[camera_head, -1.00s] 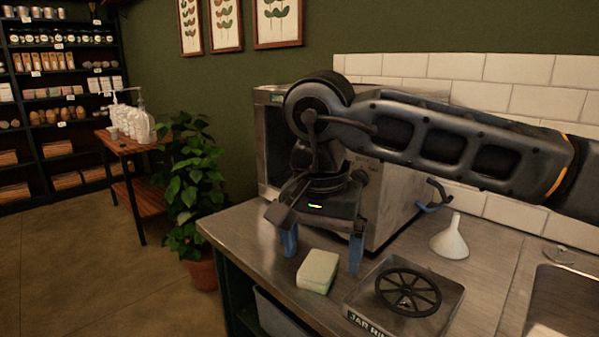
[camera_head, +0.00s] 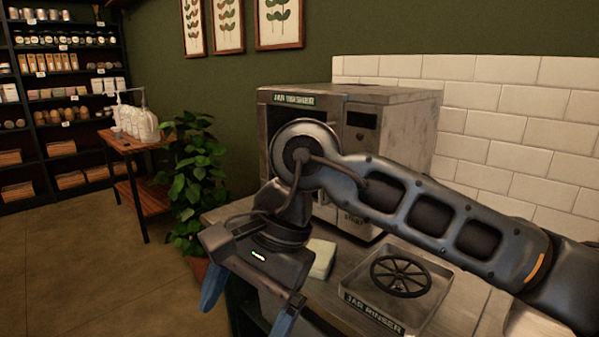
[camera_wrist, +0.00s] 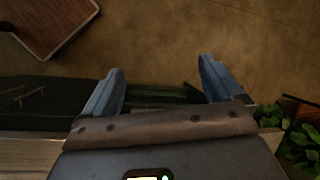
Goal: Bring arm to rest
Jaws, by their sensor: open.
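My gripper (camera_head: 247,302) is open and empty, its two blue fingers spread apart. In the head view it hangs in front of the steel counter's left front edge. In the wrist view the gripper (camera_wrist: 160,90) points down past a dark edge toward the brown floor, with nothing between the fingers. My arm reaches in from the right, across the front of the jar washer (camera_head: 300,99), and hides part of it.
A pale green sponge (camera_head: 321,260) lies on the counter just behind my gripper, partly hidden. The jar rinser (camera_head: 425,318) with its dark wheel sits to the right. A potted plant (camera_head: 195,180) and a wooden table with white pump bottles (camera_head: 140,122) stand to the left. Floor in front is clear.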

